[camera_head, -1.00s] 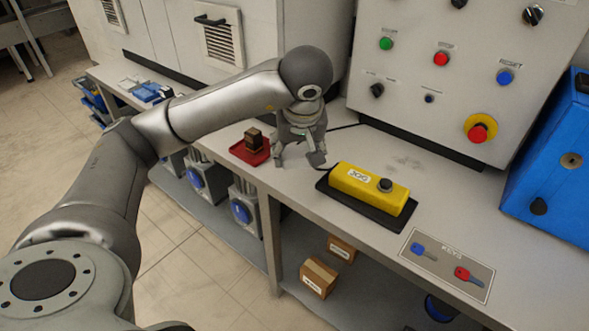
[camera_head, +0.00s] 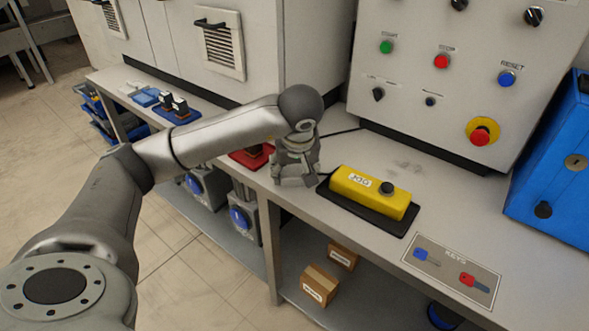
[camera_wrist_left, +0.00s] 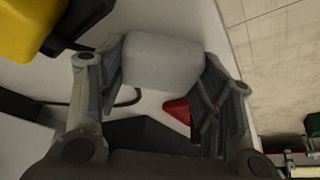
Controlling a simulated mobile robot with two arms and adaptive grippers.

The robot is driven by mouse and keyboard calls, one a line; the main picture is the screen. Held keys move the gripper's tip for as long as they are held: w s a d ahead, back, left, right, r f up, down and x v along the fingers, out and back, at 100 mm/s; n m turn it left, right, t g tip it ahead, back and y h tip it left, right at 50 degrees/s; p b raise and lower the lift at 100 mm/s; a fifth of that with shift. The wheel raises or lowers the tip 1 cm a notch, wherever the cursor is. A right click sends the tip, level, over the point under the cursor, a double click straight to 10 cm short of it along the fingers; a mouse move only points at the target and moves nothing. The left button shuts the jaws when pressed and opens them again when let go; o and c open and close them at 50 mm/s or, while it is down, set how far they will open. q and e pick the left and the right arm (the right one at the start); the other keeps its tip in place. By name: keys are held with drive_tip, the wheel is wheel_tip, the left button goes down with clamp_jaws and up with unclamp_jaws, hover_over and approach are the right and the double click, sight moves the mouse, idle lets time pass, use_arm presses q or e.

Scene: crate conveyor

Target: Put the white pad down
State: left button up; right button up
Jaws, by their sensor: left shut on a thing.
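The white pad (camera_wrist_left: 165,62) shows in the left wrist view as a pale, rounded block between the two fingers of my left gripper (camera_wrist_left: 164,75). The fingers are closed on its two sides. In the head view my left gripper (camera_head: 293,180) is low over the light worktop (camera_head: 350,235), between the red tray (camera_head: 250,157) and the yellow box (camera_head: 370,190). The pad cannot be made out clearly there, and I cannot tell whether it touches the worktop. My right gripper is not in view.
The yellow box on its black base stands close to the right of the gripper. A black cable runs behind. A keys plate (camera_head: 452,268) lies near the front edge. A blue tray (camera_head: 177,112) is at the left. The control panel (camera_head: 450,90) rises behind.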

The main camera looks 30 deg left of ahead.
use_arm(q)
drive_tip(key=shift+f, duration=0.1)
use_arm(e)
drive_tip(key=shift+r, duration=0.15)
use_arm(q)
drive_tip(key=o, duration=1)
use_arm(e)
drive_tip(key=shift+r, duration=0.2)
use_arm(q)
drive_tip(key=shift+r, duration=0.45)
drive_tip(key=p+v, duration=0.1)
drive_tip(key=v, duration=0.4)
drive_tip(key=shift+s+d+r, duration=0.1)
drive_tip(key=shift+d+r, duration=0.05)
drive_tip(key=shift+r, duration=0.2)
drive_tip(key=shift+p+v, duration=1.25)
drive_tip(key=shift+v, duration=1.6)
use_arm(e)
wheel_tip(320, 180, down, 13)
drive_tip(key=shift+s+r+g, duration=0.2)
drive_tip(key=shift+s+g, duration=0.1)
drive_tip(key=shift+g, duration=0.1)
use_arm(q)
drive_tip(key=shift+s+f, duration=0.1)
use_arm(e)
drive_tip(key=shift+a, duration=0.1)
